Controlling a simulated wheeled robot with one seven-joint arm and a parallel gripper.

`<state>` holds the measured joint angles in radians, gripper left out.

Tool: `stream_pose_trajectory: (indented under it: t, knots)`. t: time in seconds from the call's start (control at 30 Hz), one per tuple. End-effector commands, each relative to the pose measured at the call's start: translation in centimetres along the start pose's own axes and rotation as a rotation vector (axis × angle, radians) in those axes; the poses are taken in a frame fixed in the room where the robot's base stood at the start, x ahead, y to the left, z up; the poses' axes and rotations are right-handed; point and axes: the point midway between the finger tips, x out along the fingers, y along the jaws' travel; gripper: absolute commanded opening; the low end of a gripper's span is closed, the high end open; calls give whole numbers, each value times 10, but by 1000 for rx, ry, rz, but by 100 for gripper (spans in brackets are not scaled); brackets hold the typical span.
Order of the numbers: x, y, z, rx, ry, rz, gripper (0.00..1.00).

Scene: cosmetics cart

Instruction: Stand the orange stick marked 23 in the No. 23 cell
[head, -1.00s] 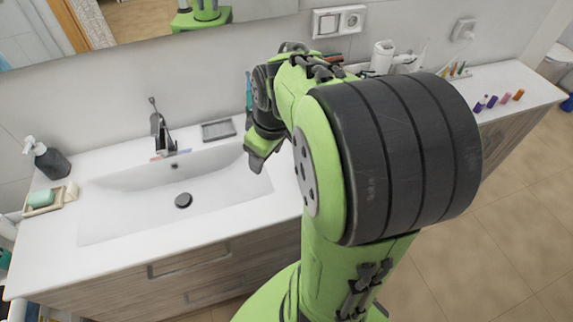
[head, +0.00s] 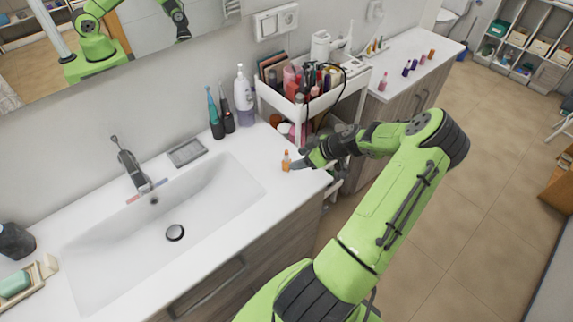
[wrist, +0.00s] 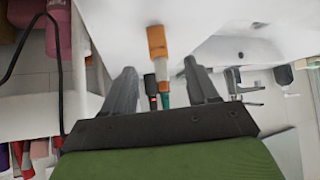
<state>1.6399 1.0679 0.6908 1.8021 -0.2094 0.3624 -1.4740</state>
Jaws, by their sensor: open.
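The orange stick (head: 286,161) stands upright on the white sink counter near its right end. Its orange part also shows in the wrist view (wrist: 157,42), where the scene appears upside down. My gripper (head: 300,163) is low over the counter, just right of the stick. The marking 23 cannot be read. A small rack with sticks (head: 375,47) stands on the far counter; its cell numbers are too small to read.
A white cart (head: 318,105) full of cosmetics stands right behind my gripper. Electric toothbrushes (head: 215,118) and a white pump bottle (head: 244,98) are at the wall. The basin (head: 165,205) is to the left. Several small coloured bottles (head: 406,68) stand on the far counter.

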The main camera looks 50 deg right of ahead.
Motion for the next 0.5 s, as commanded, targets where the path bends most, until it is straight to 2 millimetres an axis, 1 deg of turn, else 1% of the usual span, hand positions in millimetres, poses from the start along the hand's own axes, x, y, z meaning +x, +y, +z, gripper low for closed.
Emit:
stream_pose_trajectory:
  t: [0.03, 0.17, 0.3, 0.4, 0.5]
  knots:
    - [8, 0, 0, 1, 0, -1, 58]
    - [22, 0, -1, 1, -1, -2, 58]
    - [48, 0, -3, 2, 1, -3, 58]
    - [63, 1, -2, 2, 0, -1, 58]
    - [67, 2, -1, 1, -3, 1, 58]
